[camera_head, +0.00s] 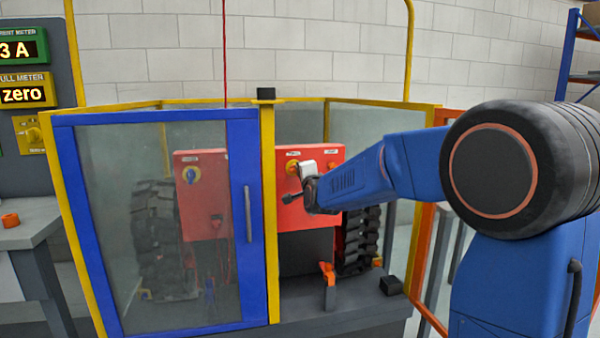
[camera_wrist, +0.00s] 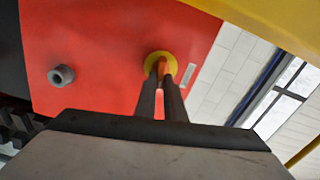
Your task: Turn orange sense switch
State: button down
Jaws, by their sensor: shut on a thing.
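The orange sense switch (camera_wrist: 161,68) is a small orange handle on a round yellow plate, on the face of a red box. In the wrist view my gripper (camera_wrist: 161,82) is shut on the orange handle, with one dark finger on each side of it. In the head view my gripper (camera_head: 309,190) reaches the red box (camera_head: 323,212) inside the enclosure.
A blue-framed clear door (camera_head: 238,146) with a grey handle stands left of a yellow post (camera_head: 268,210). A grey round knob (camera_wrist: 61,76) is on the same red face. An orange clamp-like part (camera_head: 327,272) stands below the box. Black tracks stand behind.

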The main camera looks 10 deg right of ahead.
jog(key=shift+f+m, duration=0.15)
jog(key=shift+m, duration=0.65)
jog(key=c, duration=1.8)
grip_release()
jog(key=shift+c, duration=0.2)
jog(key=shift+s, duration=0.1)
jog(key=s, duration=1.7)
jog(key=shift+s, duration=0.15)
